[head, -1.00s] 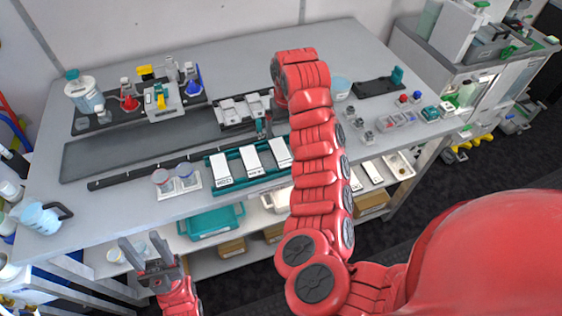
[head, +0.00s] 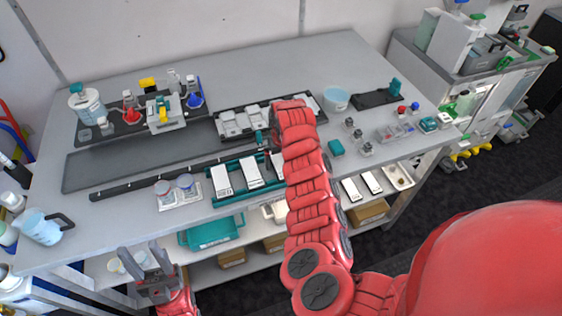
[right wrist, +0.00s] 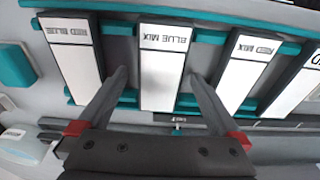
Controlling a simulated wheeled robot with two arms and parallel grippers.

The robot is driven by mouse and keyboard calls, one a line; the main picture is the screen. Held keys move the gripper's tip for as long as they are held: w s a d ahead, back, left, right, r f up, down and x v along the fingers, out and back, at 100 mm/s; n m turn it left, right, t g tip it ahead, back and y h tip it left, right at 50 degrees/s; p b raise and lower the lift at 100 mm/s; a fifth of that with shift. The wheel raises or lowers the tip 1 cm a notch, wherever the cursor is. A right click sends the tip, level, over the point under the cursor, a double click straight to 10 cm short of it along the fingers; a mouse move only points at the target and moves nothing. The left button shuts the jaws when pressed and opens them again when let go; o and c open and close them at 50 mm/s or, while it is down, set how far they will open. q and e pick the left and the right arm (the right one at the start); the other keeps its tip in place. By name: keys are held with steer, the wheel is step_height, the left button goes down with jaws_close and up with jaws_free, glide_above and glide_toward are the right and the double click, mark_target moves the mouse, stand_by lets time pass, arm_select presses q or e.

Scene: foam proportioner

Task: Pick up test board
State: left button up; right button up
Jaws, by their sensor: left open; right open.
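Several white test boards with dark edges lie side by side in a teal rack (head: 237,197) at the table's front. In the right wrist view their labels appear upside down: "RED BLUE" (right wrist: 72,55), "BLUE MIX" (right wrist: 163,75) and "RED MIX" (right wrist: 245,75), plus one cut off at the right. My right gripper (right wrist: 158,76) is open, its fingers on either side of the BLUE MIX board; I cannot tell whether they touch it. In the head view my right arm hides that gripper and part of the rack. My left gripper (head: 146,262) is open and empty, before the table's front edge.
A white holder with two jars (head: 180,193) stands left of the rack. A teal block (head: 335,147) lies to its right. Behind are a tray with grey pieces (head: 240,124) and a dark mat (head: 140,152). A pitcher (head: 42,227) stands at the left corner.

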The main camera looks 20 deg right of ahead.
steer(key=c, duration=1.4)
